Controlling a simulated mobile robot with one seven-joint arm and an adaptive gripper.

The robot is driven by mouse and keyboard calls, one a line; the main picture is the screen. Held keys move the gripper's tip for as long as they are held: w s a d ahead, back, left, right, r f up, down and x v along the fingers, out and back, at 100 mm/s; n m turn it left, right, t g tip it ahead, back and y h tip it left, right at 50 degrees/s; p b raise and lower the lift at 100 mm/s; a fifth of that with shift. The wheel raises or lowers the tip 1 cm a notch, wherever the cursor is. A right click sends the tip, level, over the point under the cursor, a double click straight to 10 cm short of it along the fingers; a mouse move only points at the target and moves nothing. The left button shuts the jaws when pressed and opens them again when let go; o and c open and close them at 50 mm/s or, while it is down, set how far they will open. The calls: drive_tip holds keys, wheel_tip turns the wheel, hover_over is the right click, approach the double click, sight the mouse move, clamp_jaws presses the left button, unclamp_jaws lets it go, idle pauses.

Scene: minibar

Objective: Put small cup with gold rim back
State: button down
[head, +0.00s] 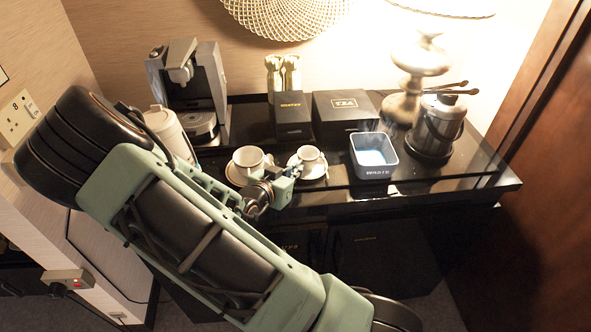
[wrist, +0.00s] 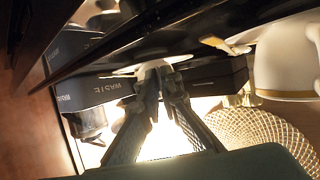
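The small white cup (head: 309,154) is over a white saucer (head: 316,174) on the black counter; whether it touches the saucer is hard to tell. My gripper (head: 293,171) reaches it from the left front. In the wrist view my gripper's fingertips (wrist: 161,82) are close together on a small white part of the cup (wrist: 155,67). Most of the cup is hidden or dark there. A larger white cup (head: 248,158) stands on its own saucer to the left; its gold band shows in the wrist view (wrist: 285,70).
A grey waste bin (head: 374,164) stands just right of the small cup. Black boxes (head: 344,114) are behind it, and a dark ice bucket (head: 440,125) is farther right. A coffee machine (head: 194,95) and a kettle (head: 168,130) are at left. The counter's front right is clear.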

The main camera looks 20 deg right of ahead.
drive_tip(key=shift+f, duration=0.15)
drive_tip(key=c, duration=2.2)
unclamp_jaws()
drive_tip(key=shift+o, duration=0.2)
drive_tip(key=shift+r, duration=0.25)
drive_tip(key=v, duration=1.2)
